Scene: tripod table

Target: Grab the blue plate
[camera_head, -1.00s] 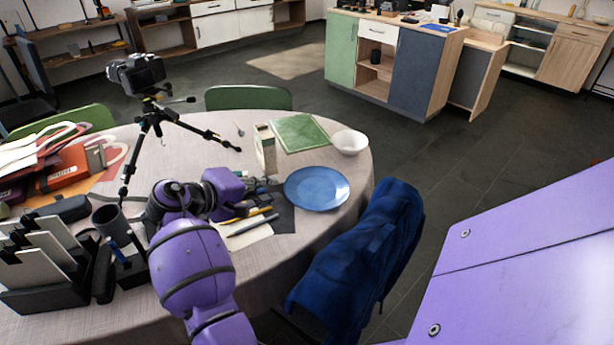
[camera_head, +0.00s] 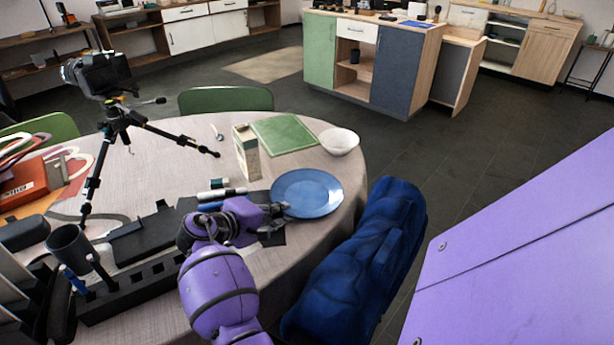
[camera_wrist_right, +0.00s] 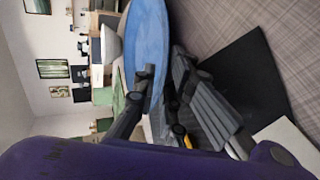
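The blue plate (camera_head: 307,192) lies on the round table (camera_head: 160,190) near its right edge. In the wrist view the plate (camera_wrist_right: 150,40) is seen nearly edge-on, just beyond my fingers. My right gripper (camera_head: 279,208) is at the plate's left rim. In the wrist view its dark fingers (camera_wrist_right: 163,76) are apart, with the near part of the plate showing in the gap between them. I cannot tell whether a finger touches the rim. My left gripper is not in view.
A white bowl (camera_head: 339,141), green mat (camera_head: 284,134) and carton (camera_head: 246,152) stand behind the plate. A camera on a tripod (camera_head: 104,75) and a black organizer (camera_head: 135,288) are to the left. A chair with a blue cloth (camera_head: 362,262) stands close on the right.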

